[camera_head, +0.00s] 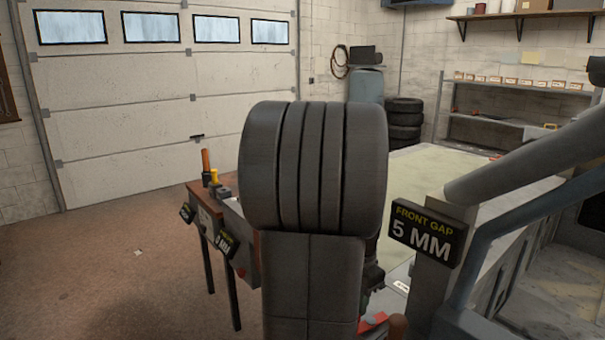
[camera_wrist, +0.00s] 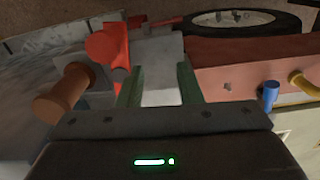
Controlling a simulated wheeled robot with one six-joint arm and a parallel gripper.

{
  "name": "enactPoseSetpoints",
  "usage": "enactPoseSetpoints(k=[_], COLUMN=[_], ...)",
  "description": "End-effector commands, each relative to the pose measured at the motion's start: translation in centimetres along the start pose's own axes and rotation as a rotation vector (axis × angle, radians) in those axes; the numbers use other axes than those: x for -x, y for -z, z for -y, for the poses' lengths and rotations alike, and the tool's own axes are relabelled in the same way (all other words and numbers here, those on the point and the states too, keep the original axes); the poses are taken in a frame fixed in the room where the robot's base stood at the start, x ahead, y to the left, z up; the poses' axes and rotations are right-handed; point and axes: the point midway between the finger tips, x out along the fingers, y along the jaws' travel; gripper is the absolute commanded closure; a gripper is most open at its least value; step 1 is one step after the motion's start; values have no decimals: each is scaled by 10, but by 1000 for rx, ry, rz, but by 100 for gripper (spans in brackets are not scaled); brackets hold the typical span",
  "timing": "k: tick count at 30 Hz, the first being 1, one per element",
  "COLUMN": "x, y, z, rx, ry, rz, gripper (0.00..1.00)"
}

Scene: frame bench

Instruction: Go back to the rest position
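My gripper (camera_wrist: 160,82) shows in the wrist view with its two greenish fingers spread apart. It is open, and I see nothing held between them. A pale grey surface (camera_wrist: 162,60) lies beyond the fingers; I cannot tell how far off. In the head view my own large grey arm links fill the middle and hide the gripper's fingers. No marker of a rest position shows in either view.
A red tool-like part (camera_wrist: 108,50) and a brown handle (camera_wrist: 65,90) are left of the fingers. A tyre (camera_wrist: 240,20) is beyond. A bench (camera_head: 200,205) stands left of my arm; a grey frame with a "FRONT GAP 5 MM" sign (camera_head: 428,232) stands right.

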Motion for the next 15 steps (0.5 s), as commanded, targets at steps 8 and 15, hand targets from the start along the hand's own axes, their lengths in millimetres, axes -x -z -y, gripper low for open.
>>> enactPoseSetpoints(k=[8, 15], x=[15, 22], y=[5, 4], z=[1, 0], rx=[-92, -91], ry=[2, 0], rz=[-1, 0], gripper=[68, 68])
